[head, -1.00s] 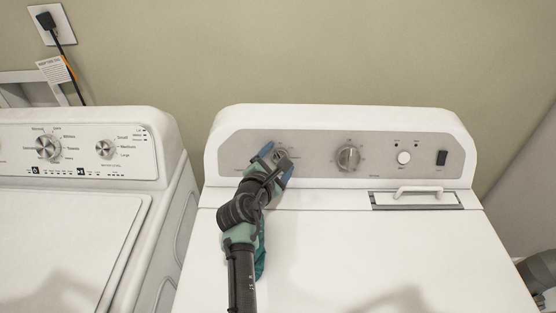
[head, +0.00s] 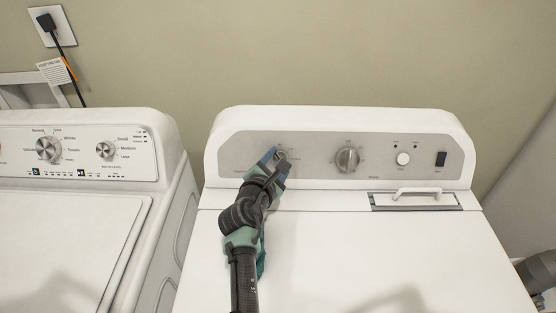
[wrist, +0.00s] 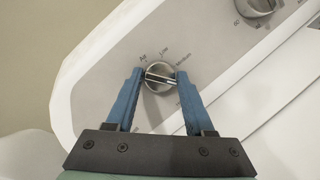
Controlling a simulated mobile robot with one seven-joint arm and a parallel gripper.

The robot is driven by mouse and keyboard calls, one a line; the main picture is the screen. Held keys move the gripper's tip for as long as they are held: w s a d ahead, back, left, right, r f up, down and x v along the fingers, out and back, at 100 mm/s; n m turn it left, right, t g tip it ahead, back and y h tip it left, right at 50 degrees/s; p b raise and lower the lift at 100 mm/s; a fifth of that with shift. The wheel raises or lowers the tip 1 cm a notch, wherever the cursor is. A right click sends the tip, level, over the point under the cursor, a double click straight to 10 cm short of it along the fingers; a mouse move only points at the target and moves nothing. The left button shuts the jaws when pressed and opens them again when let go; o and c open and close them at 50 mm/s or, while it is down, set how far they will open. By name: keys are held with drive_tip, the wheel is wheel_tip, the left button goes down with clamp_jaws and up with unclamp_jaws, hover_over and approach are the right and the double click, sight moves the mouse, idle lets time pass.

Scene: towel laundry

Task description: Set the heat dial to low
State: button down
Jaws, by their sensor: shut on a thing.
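The heat dial (wrist: 159,78) is a round silver knob with a raised grip bar, at the left of the right-hand machine's grey panel. Labels reading Air, Low and Medium are printed around its upper edge in the wrist view. My gripper (wrist: 160,77) is shut on the dial, with one blue finger at each end of the grip bar. The bar runs roughly across the wrist picture from finger to finger. Which label the dial points to cannot be told. In the head view my gripper (head: 277,159) covers much of the dial.
A second silver dial (head: 347,159) sits right of the heat dial, with a white round button (head: 403,159) and a dark switch (head: 441,158) beyond. A white handle (head: 417,192) stands up below them. Another machine (head: 80,225) stands at the left.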

drive_tip(key=n+t+y+p, duration=0.1)
drive_tip(key=n+p, duration=0.1)
drive_tip(key=n, duration=0.3)
drive_tip(key=shift+r, duration=0.15)
drive_tip(key=n+y+p, duration=0.1)
drive_tip(key=n, duration=0.2)
drive_tip(key=n+t+p, duration=0.1)
drive_tip(key=n, duration=0.1)
drive_tip(key=shift+d+n+y, duration=0.1)
drive_tip(key=shift+n+y, duration=0.3)
drive_tip(key=n+y, duration=0.1)
drive_tip(key=n, duration=0.1)
drive_tip(key=n+y+p, duration=0.1)
drive_tip(key=n, duration=0.2)
drive_tip(key=shift+d+f+n, duration=0.1)
drive_tip(key=shift+f+n, duration=0.1)
drive_tip(key=shift+n, duration=0.1)
drive_tip(key=n+y, duration=0.1)
drive_tip(key=n, duration=0.2)
drive_tip(key=n+y, duration=0.1)
drive_tip(key=n, duration=0.1)
drive_tip(key=shift+s+n+g, duration=0.1)
drive_tip(key=shift+n+g, duration=0.2)
drive_tip(key=shift+n, duration=0.1)
drive_tip(key=shift+f+n, duration=0.1)
drive_tip(key=shift+n, duration=0.2)
drive_tip(key=shift+c, duration=1.6)
unclamp_jaws()
drive_tip(key=shift+d, duration=0.1)
